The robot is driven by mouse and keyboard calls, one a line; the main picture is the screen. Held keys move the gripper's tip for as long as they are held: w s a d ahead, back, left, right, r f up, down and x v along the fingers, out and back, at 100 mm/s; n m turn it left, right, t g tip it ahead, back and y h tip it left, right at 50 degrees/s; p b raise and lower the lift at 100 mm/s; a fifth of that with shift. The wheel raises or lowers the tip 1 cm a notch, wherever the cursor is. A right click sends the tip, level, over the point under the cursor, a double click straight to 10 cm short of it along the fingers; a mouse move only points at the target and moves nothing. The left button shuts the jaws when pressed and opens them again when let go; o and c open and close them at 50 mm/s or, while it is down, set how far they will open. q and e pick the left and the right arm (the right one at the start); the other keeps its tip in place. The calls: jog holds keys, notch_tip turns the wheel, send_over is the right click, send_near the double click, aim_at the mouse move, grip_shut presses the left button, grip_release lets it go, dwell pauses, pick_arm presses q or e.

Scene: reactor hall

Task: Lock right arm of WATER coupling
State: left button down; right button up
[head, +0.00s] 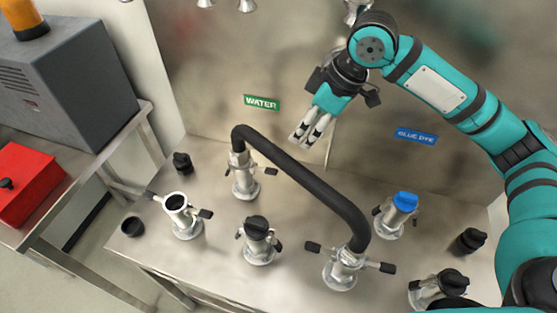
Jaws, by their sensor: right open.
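The WATER coupling (244,184) is a silver fitting on the steel bench below the green WATER label (261,103). One end of a black hose (300,174) sits on its top. Its right arm (270,171) has a black handle and sticks out to the right. I cannot make out its left arm clearly. My right gripper (306,134) is open and empty, above and to the right of the WATER coupling, behind the hose in the picture, fingers pointing down-left. It appears apart from the coupling arm. My left gripper is not in view.
The hose arches to a front coupling (342,272) with both arms spread. Around stand an open coupling (182,217), a black-capped one (258,242) and a blue-capped one (397,219). Loose black caps lie on the bench.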

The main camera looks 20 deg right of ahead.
send_near(275, 171)
jog(key=p+x, duration=0.1)
jog(key=x, duration=0.6)
jog(key=shift+s, duration=0.1)
jog(key=shift+x, duration=0.75)
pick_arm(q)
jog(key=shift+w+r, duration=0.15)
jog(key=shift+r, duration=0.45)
pick_arm(e)
jog(key=shift+c, duration=0.2)
grip_shut()
